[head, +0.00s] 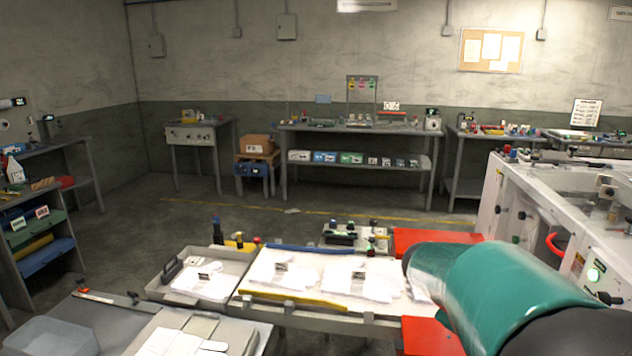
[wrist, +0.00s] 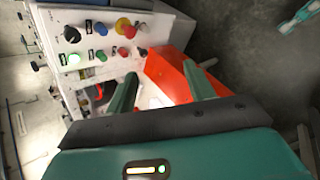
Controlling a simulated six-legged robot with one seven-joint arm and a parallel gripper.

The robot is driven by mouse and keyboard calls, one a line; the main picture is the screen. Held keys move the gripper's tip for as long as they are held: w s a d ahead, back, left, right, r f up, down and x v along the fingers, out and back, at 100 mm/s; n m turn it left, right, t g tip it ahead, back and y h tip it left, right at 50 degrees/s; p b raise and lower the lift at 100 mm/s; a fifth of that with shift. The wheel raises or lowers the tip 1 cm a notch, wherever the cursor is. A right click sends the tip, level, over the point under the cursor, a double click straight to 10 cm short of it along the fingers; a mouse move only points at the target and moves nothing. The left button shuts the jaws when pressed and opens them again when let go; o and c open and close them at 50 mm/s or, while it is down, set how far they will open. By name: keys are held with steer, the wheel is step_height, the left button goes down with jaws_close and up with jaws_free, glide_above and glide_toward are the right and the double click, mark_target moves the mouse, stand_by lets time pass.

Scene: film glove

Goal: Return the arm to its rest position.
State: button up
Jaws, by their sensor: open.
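My arm (head: 510,290) shows in the head view as a thick teal and black link. It reaches in from the lower right corner over the right end of the work table. My gripper (wrist: 163,88) shows in the wrist view with its two teal fingers apart and nothing between them. It faces a red-orange panel (wrist: 170,72) and a white machine with coloured buttons (wrist: 90,40). I cannot make out the fingers in the head view.
The white machine (head: 570,215) stands close on the right. White packets (head: 283,272) lie on the table ahead, beside a grey tray (head: 225,262). A clear bin (head: 50,338) is at lower left. Open floor (head: 150,225) lies beyond, before the back benches.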

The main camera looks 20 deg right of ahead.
steer(key=s+a+t+y, duration=0.2)
steer(key=a+y, duration=0.1)
steer(key=a, duration=0.7)
steer(key=s+a+r+m+t+y, duration=0.1)
steer(key=s+a+t+y, duration=0.1)
steer(key=a, duration=0.8)
steer(key=s+a+r+t+y, duration=0.1)
steer(key=s+a+t+y, duration=0.1)
steer(key=a, duration=0.9)
steer(key=shift+r+t+y, duration=0.25)
steer(key=shift+t+y, duration=0.55)
steer(key=shift+t, duration=0.3)
steer(key=c, duration=0.4)
steer(key=shift+o, duration=0.2)
steer(key=shift+w, duration=0.1)
steer(key=shift+d+m, duration=0.15)
steer(key=shift+m, duration=0.15)
